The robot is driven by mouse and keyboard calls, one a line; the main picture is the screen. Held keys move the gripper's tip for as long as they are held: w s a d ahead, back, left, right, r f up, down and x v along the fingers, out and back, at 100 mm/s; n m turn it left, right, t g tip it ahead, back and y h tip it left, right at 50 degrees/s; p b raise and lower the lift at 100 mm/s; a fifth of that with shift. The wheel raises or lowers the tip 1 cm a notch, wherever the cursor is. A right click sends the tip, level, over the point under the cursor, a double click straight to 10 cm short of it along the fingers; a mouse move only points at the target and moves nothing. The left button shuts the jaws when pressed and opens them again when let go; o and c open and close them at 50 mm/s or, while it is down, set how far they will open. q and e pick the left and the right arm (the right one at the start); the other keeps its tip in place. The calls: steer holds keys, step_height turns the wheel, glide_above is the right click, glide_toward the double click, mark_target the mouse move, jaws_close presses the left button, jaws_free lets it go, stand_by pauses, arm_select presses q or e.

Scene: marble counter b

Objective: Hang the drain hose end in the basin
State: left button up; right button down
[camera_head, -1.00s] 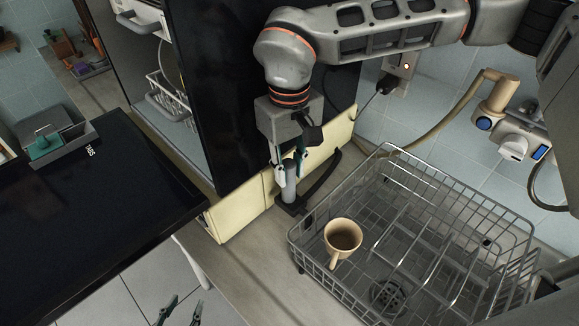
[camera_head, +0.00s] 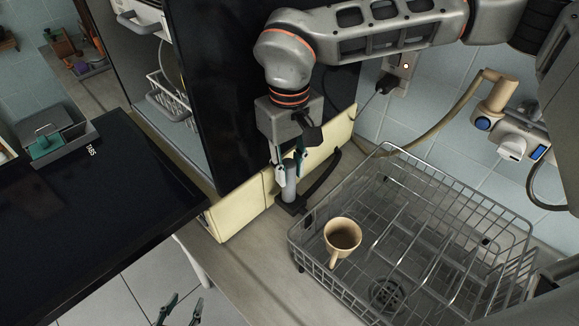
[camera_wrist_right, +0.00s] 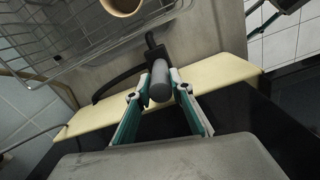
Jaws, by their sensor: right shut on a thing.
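The drain hose end (camera_head: 290,186) is a grey cylinder joined at its lower end to a black piece and a black curved hose (camera_head: 325,178). My right gripper (camera_head: 289,166) is shut on the grey cylinder from above, beside the cream panel of the dishwasher. In the right wrist view the hose end (camera_wrist_right: 160,82) sits between the two green-grey fingers (camera_wrist_right: 160,95). The basin's drain (camera_head: 388,292) shows through the wire rack at the lower right; the basin rim is mostly hidden. My left gripper (camera_head: 181,309) is open and empty at the bottom edge.
A wire dish rack (camera_head: 425,215) stands over the basin with a beige mug (camera_head: 342,237) in its near left part. A beige hose (camera_head: 440,125) runs from a wall tap (camera_head: 497,95). A plugged socket (camera_head: 398,70) is behind.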

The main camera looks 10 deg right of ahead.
mark_target(289, 186)
stand_by(0.3)
steer(key=shift+f+b, duration=1.3)
steer(key=shift+f, duration=1.5)
steer(key=c, duration=1.7)
jaws_free()
steer(key=shift+r, duration=0.1)
step_height(289, 186, up, 12)
steer(key=shift+f, duration=0.25)
steer(key=shift+r, duration=0.2)
